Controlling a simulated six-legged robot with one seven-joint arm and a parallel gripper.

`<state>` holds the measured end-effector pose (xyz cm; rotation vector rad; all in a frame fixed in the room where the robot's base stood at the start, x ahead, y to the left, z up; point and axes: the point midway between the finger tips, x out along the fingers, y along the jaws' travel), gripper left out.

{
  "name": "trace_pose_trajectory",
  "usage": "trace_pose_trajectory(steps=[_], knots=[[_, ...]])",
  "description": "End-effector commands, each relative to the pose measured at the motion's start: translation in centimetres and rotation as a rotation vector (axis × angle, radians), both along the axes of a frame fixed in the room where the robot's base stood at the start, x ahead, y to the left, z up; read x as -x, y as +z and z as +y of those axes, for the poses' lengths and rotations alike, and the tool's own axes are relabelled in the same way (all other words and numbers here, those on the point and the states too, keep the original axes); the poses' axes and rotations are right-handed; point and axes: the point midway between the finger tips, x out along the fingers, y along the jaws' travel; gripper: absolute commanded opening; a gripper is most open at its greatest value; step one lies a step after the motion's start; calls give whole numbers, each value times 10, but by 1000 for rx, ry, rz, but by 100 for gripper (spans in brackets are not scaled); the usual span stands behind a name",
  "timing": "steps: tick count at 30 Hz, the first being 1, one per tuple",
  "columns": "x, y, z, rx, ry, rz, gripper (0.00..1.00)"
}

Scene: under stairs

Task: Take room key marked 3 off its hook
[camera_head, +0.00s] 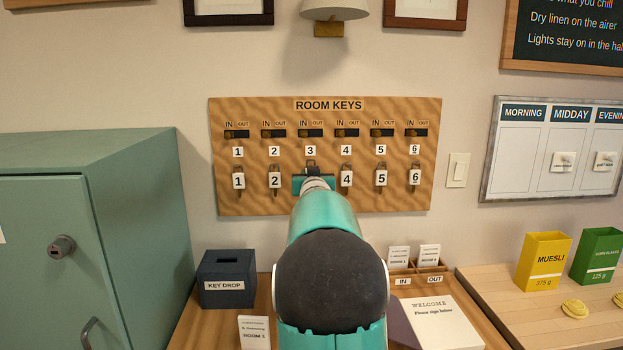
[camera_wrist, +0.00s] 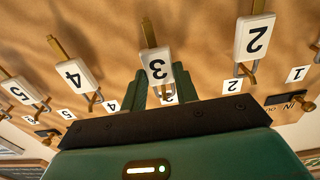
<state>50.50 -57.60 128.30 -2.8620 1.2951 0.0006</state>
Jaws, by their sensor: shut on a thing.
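The ROOM KEYS board (camera_head: 325,205) hangs on the wall with a row of numbered keys under matching number labels. In the wrist view, which is upside down, the key marked 3 (camera_wrist: 157,66) has a white tag and a brass shaft. My gripper (camera_wrist: 163,86) is shut on it, with a green finger on each side of the tag. In the head view my gripper (camera_head: 314,185) is at the board below label 3 (camera_head: 310,150), and my arm hides the key. The key is close to the board; whether its ring still rests on the hook is hidden.
Key 2 (camera_head: 275,181) and key 4 (camera_head: 346,179) hang close on either side. A green cabinet (camera_head: 150,210) stands at the left. Below are the KEY DROP box (camera_head: 226,268), a card holder (camera_head: 419,268) and a welcome sheet (camera_head: 445,320).

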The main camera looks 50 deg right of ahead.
Motion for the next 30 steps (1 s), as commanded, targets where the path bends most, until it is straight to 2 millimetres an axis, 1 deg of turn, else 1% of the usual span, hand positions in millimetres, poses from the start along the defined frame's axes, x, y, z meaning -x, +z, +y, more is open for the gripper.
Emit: trace_pose_trajectory(steps=[8,30], knots=[[1,1,1,1,0,-1,0],[23,1,26,0,0,-1,0]])
